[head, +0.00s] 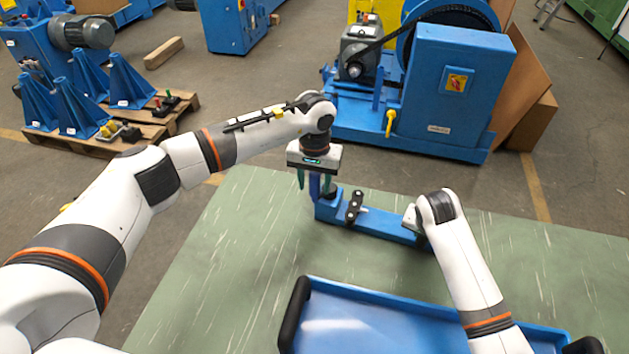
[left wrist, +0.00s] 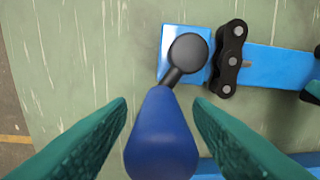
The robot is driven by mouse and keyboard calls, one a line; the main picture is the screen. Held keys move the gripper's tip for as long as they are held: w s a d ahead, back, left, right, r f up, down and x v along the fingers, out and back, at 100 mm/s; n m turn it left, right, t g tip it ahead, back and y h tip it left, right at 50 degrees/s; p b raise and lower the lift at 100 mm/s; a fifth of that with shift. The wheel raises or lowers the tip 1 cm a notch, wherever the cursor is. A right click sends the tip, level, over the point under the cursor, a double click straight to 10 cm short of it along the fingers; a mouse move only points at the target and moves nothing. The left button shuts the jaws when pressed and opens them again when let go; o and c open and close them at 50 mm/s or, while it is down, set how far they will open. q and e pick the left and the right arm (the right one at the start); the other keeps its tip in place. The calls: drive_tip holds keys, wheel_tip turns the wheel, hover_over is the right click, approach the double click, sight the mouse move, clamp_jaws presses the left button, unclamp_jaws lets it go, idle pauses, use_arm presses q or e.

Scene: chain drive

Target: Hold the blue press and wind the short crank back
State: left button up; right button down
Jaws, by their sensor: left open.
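The blue press (head: 375,222) is a low blue bar lying on the green table, with a black chain piece (head: 354,206) across it. It also shows in the left wrist view (left wrist: 275,68), with the chain piece (left wrist: 229,60) beside the crank. The short crank is a black arm (left wrist: 187,58) with a blue handle (left wrist: 160,140), at the press's left end. My left gripper (head: 314,188) is open, its green fingers on either side of the blue handle, with gaps visible. My right gripper (head: 414,226) is at the press's right end; its fingers are mostly hidden.
A blue tray (head: 345,290) with black handles lies at the table's front. The green table (head: 230,260) is clear to the left. Behind it stands a large blue machine (head: 450,90). A pallet with blue stands (head: 80,110) is at the back left.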

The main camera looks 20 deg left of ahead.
use_arm(q)
drive_tip(key=c, duration=1)
drive_tip(key=shift+d, duration=0.1)
